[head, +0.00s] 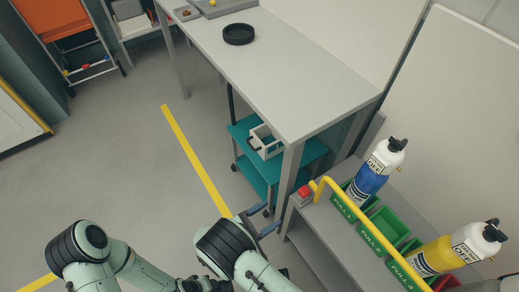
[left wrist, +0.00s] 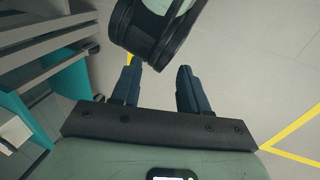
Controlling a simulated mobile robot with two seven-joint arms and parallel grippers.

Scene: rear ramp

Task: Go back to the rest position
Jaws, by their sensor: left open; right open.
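My right gripper (head: 272,214) is at lower centre in the head view, its two blue-grey fingers apart with nothing between them. It appears beside the grey shelf unit's left end, over the floor; whether it touches the unit I cannot tell. My left gripper (left wrist: 158,70) shows in the left wrist view, fingers spread and empty, above grey floor. A black-ringed joint of my own arm fills the top of that view. In the head view both arms are bent low at the bottom edge, and the left gripper cannot be made out clearly.
A grey table (head: 290,75) carries a black round dish (head: 239,34). A teal cart (head: 243,130) with a white holder (head: 264,143) stands beneath. Left floor is clear.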

